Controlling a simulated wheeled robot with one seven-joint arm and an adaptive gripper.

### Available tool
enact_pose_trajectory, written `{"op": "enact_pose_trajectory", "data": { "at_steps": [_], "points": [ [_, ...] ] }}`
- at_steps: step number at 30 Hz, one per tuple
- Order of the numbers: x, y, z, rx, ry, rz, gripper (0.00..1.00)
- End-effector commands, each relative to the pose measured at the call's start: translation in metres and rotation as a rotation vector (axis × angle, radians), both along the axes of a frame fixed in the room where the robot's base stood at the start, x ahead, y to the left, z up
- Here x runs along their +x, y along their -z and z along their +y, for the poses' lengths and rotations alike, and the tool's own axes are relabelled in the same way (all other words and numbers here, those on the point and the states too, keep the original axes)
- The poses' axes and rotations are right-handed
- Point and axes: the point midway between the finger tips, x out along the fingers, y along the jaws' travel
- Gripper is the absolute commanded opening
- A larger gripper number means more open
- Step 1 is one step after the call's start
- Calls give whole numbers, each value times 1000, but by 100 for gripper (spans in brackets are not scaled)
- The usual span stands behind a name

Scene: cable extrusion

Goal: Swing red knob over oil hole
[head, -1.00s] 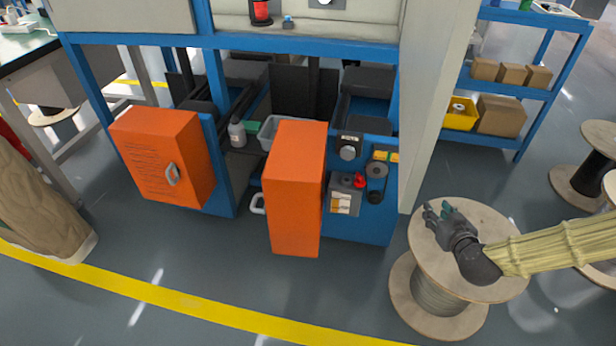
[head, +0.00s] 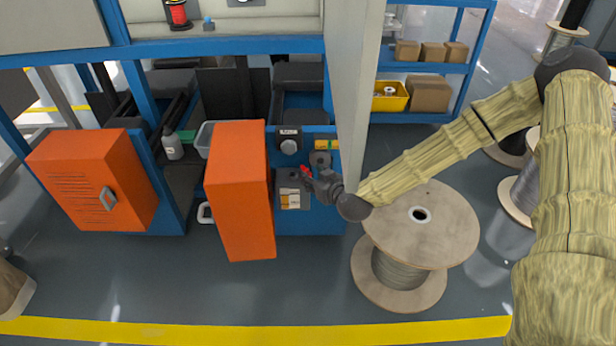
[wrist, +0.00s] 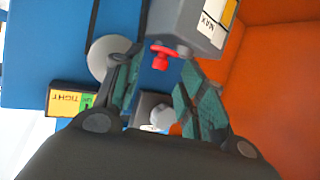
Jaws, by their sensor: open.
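The red knob (wrist: 160,56) sticks out from the side of a grey box (wrist: 192,20) marked MAX. In the wrist view it lies between my open fingertips. My gripper (wrist: 163,72) has teal inner pads, with one finger on each side of the knob; I see no clear contact. In the head view my gripper (head: 314,179) is at the blue panel, beside the red knob (head: 306,171), partly covering the grey box. I cannot make out the oil hole in either view.
A grey disc (wrist: 104,57) and a TIGHT label (wrist: 70,99) are close to one finger. A grey round dial (wrist: 162,117) shows between the fingers. An orange cabinet (head: 238,190) stands left of the panel. A pale post (head: 352,90) and a cable spool (head: 425,235) are close to my arm.

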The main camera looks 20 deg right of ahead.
Motion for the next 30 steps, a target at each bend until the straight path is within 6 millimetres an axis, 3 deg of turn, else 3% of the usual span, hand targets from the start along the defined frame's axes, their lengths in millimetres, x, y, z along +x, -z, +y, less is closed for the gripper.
{"op": "enact_pose_trajectory", "data": {
  "at_steps": [9, 20, 25, 30],
  "points": [
    [29, 13, 6, 0, -1, 0, 40],
    [32, 13, 7, 1, -2, 0, 40],
    [32, 13, 7, 0, -1, 0, 11],
    [32, 12, 8, 0, 4, 1, 11]
  ]
}}
